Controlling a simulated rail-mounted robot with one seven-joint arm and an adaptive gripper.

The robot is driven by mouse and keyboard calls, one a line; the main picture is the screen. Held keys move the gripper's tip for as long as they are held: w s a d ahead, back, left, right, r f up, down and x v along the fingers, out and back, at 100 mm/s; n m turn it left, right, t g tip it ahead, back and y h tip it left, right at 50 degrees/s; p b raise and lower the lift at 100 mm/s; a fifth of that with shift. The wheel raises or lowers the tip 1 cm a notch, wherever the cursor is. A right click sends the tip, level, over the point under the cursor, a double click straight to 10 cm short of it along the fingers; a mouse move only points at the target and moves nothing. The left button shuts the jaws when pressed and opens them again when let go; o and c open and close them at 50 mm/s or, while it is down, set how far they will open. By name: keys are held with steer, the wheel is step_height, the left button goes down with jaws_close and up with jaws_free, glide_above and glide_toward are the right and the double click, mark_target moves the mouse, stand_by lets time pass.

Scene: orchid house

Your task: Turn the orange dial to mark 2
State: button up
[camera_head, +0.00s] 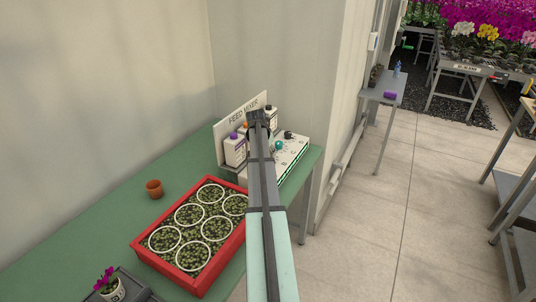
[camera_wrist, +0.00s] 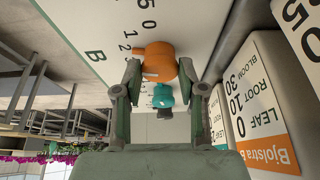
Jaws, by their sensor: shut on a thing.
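The orange dial (camera_wrist: 158,62) sits on the white panel (camera_wrist: 185,20) in the wrist view. A short pointer sticks out from its left side, close to small printed numbers including 1, 2 and 3. I cannot tell exactly which mark it meets. My gripper (camera_wrist: 158,75) has its two fingers on either side of the dial and is shut on it. In the head view my gripper (camera_head: 258,118) is at the feed mixer (camera_head: 290,158), and my arm hides the dial there.
A teal knob (camera_wrist: 163,95) lies just beyond the dial. Labelled bottles (camera_wrist: 262,100) stand close on the right in the wrist view. In the head view a red tray (camera_head: 140,250) of pots and a small terracotta pot (camera_head: 154,188) are on the green bench.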

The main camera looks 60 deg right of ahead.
steer(key=shift+f+m, duration=0.1)
steer(key=shift+m, duration=0.2)
steer(key=o, duration=1.1)
steer(key=shift+o, duration=0.2)
steer(key=v, duration=1.2)
steer(key=shift+w+d, duration=0.1)
steer(key=x, duration=1.1)
steer(key=shift+d+f, duration=0.1)
steer(key=shift+f, duration=0.3)
